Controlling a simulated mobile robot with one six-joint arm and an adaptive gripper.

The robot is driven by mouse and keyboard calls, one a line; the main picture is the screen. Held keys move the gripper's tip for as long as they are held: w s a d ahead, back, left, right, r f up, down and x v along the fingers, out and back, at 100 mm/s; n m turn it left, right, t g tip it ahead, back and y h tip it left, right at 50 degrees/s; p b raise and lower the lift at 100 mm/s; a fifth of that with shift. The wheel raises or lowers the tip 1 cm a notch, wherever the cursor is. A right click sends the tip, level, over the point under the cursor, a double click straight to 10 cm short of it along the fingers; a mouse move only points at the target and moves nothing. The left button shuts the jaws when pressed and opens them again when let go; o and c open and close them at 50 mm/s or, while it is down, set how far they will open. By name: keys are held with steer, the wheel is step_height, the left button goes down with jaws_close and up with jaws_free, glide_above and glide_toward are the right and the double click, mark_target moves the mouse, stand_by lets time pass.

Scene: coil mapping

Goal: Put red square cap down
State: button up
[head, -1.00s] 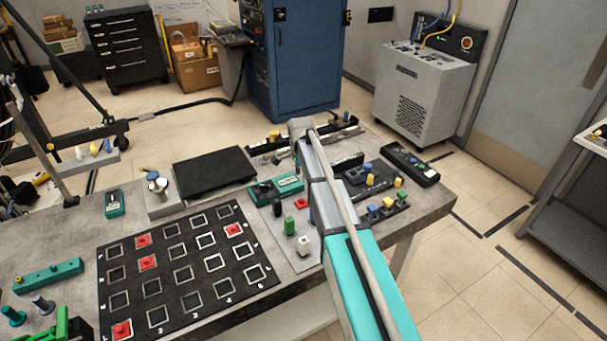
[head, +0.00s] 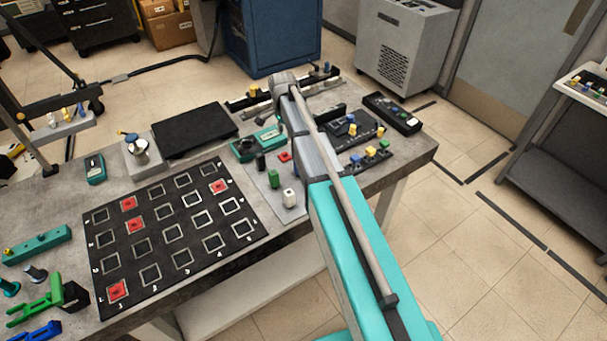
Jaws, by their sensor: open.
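Several red square caps are in the head view. One red square cap (head: 285,156) lies on the grey mat (head: 266,194), just left of my arm. Others sit in square outlines on the black grid board (head: 205,262): a red cap near the back (head: 129,203), a red cap just in front of it (head: 135,224), a red cap at the right (head: 219,187) and a red cap at the front left corner (head: 117,290). My arm reaches over the table, and its links hide its end. My gripper does not show, so I cannot see whether it holds anything.
A green block (head: 273,178), a dark cylinder (head: 260,162) and a white block (head: 289,198) stand near the cap on the mat. A teal meter (head: 258,143) lies behind them. A black flat plate (head: 195,129) is at the back. Many board squares are empty.

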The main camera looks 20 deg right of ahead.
steer(key=s+n, duration=1.3)
steer(key=s, duration=1.3)
steer(key=shift+s+d, duration=0.25)
steer(key=shift+d, duration=0.15)
